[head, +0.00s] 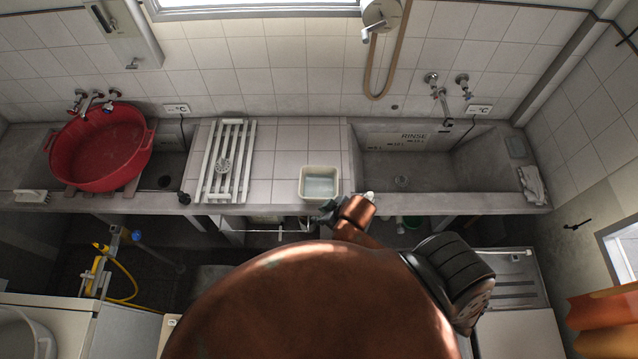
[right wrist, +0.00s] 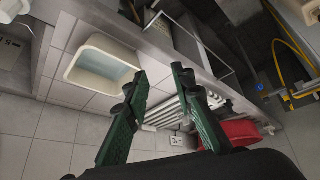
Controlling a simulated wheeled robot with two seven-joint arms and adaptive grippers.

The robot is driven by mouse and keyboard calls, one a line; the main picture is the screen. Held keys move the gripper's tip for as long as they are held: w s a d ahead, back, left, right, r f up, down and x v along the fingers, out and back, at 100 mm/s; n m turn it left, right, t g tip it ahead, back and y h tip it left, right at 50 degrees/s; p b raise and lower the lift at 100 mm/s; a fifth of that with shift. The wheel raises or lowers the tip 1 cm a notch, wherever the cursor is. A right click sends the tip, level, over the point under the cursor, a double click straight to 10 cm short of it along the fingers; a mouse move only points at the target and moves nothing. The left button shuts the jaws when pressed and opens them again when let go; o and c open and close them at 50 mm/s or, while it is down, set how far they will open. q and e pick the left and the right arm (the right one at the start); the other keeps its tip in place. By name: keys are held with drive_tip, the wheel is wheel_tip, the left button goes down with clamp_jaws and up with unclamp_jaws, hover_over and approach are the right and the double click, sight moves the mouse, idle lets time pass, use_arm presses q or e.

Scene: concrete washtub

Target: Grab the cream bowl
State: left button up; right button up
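The cream bowl (head: 304,188) is a squarish, rounded-corner basin with a pale bluish inside. It stands upright at the front edge of the tiled counter, left of the rinse tub. My right gripper (head: 328,207) is at the bowl's front right corner in the head view, partly hidden by my arm. In the right wrist view, its two green fingers (right wrist: 158,74) are spread apart with nothing between them. The bowl (right wrist: 72,72) shows there beside the left finger; I cannot tell whether they touch. My left gripper is not in view.
A white slatted rack (head: 212,165) lies on the counter left of the bowl. A red tub (head: 103,150) sits at the far left. The concrete rinse basin (head: 465,165) is at the right, with a cloth (head: 533,184) on its edge. Tiles behind the bowl are clear.

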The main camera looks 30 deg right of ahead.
drive_tip(key=w+a+n+y, duration=0.1)
drive_tip(key=w+a+n, duration=0.2)
drive_tip(key=w+a, duration=0.15)
drive_tip(key=n+g, duration=0.2)
drive_tip(key=n, duration=0.2)
approach(320, 200)
drive_tip(key=f, duration=0.1)
drive_tip(key=x, duration=0.2)
drive_tip(key=p+x, duration=0.1)
drive_tip(key=x, duration=0.4)
drive_tip(key=shift+w+a, duration=0.35)
drive_tip(key=shift+w, duration=0.05)
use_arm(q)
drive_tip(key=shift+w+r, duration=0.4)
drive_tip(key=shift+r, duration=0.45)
use_arm(e)
drive_tip(key=shift+w+f, duration=0.15)
drive_tip(key=shift+f, duration=0.2)
drive_tip(key=shift+f, duration=0.2)
drive_tip(key=shift+c, duration=0.4)
